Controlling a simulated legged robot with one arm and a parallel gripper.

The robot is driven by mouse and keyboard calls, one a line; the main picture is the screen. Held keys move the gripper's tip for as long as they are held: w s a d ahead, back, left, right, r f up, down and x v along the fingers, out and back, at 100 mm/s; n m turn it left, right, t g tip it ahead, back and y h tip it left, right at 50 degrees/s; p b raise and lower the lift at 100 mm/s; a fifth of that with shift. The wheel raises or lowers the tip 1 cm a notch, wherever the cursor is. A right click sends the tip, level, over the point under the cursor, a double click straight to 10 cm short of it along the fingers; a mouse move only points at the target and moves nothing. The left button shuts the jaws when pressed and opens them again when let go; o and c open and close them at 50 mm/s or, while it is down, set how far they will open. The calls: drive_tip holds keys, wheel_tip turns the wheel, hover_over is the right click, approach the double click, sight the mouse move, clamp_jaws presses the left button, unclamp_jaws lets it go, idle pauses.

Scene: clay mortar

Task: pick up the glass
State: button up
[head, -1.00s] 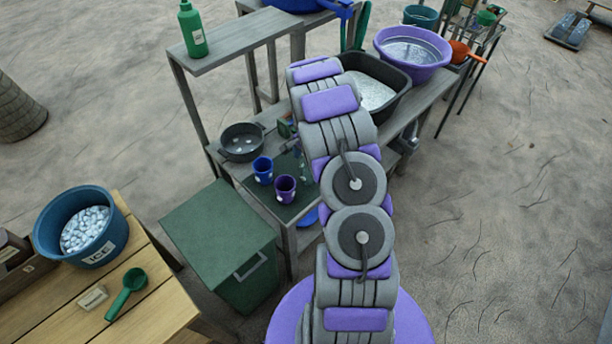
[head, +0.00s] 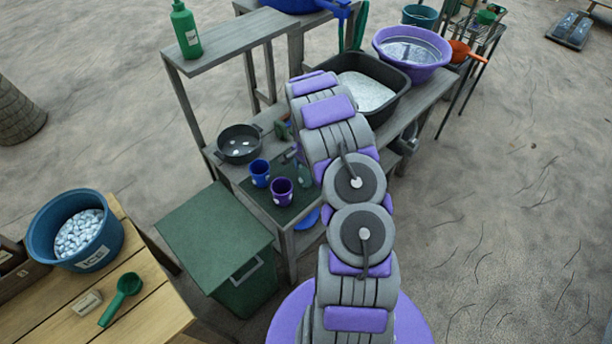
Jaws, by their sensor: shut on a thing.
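The glass (head: 304,176) is a small, greenish, see-through vessel at the right of the dark green mat (head: 262,203) on the bench's lower top. My arm hides part of it. A blue cup (head: 260,174) and a purple cup (head: 281,192) stand to its left on the mat. My gripper (head: 293,156) shows only as a small grey piece beside my arm, just above the glass. It is shut on the glass. The fingertips are mostly hidden, and I cannot tell whether the glass touches the mat.
A dark pot (head: 240,144) stands behind the cups. A black basin (head: 372,88) and a purple tub (head: 412,50) sit to the right. A green bottle (head: 186,30) stands on the raised shelf. A green bin (head: 215,240) stands in front of the bench.

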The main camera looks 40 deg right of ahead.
drive_tip(key=shift+d, duration=0.25)
drive_tip(key=shift+c, duration=1.4)
drive_tip(key=shift+a, duration=0.25)
drive_tip(key=shift+c, duration=1.2)
drive_tip(key=shift+a+r, duration=0.1)
drive_tip(key=shift+a, duration=0.15)
